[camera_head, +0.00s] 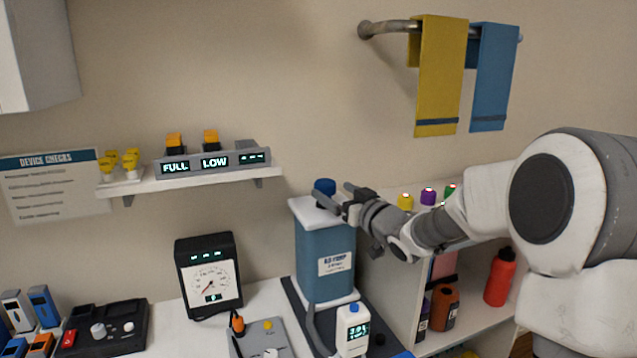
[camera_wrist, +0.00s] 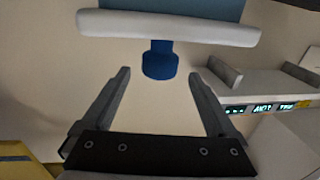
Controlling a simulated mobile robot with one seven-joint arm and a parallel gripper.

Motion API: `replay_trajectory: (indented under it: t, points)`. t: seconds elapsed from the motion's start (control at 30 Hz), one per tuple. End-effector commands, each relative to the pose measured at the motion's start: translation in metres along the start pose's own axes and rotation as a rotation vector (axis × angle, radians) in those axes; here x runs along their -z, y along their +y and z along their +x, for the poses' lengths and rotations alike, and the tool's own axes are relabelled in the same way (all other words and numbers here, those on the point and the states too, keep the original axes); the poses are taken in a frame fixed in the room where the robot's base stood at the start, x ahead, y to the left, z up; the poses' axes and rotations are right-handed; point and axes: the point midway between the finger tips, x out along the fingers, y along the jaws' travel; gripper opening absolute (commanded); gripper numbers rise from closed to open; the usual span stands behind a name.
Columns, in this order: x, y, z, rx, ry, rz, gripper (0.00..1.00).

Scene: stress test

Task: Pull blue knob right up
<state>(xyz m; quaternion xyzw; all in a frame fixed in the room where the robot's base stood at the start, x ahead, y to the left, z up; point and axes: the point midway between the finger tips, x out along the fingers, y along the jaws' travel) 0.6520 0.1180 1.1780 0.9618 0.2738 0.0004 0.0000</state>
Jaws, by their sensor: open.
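The blue knob (camera_head: 325,186) stands on the white lid of a blue container (camera_head: 325,262) labelled with a pump tag. A narrower stem joins it to the white lid in the wrist view, where the knob (camera_wrist: 160,62) appears upside down. In the wrist view, my gripper (camera_wrist: 160,76) is open, with one finger to each side of the knob in the picture. The knob sits around the fingertip line, with visible gaps on both sides. I see no contact.
A wall shelf (camera_head: 215,180) with FULL and LOW displays is at left. A gauge (camera_head: 209,276) and a white bottle (camera_head: 352,328) stand below. Right of the container is a shelf unit with coloured buttons and a red bottle (camera_head: 500,277). Towels (camera_head: 440,75) hang above.

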Motion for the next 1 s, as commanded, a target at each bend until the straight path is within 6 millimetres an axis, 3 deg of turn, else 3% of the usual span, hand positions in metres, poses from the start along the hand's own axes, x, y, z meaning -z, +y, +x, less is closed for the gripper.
replay_trajectory:
  t: [0.2, 0.4, 0.87, 0.9, 1.0]
  points:
    - [0.000, 0.000, 0.043, 0.000, 0.000, 0.002, 0.93]
    - [0.000, 0.000, 0.069, 0.000, 0.000, 0.000, 0.93]
    - [0.000, 0.001, 0.081, -0.002, -0.001, 0.000, 0.93]
    - [0.000, 0.001, 0.081, -0.002, -0.001, 0.000, 0.91]
    - [0.000, 0.001, 0.081, -0.002, -0.001, 0.000, 0.73]
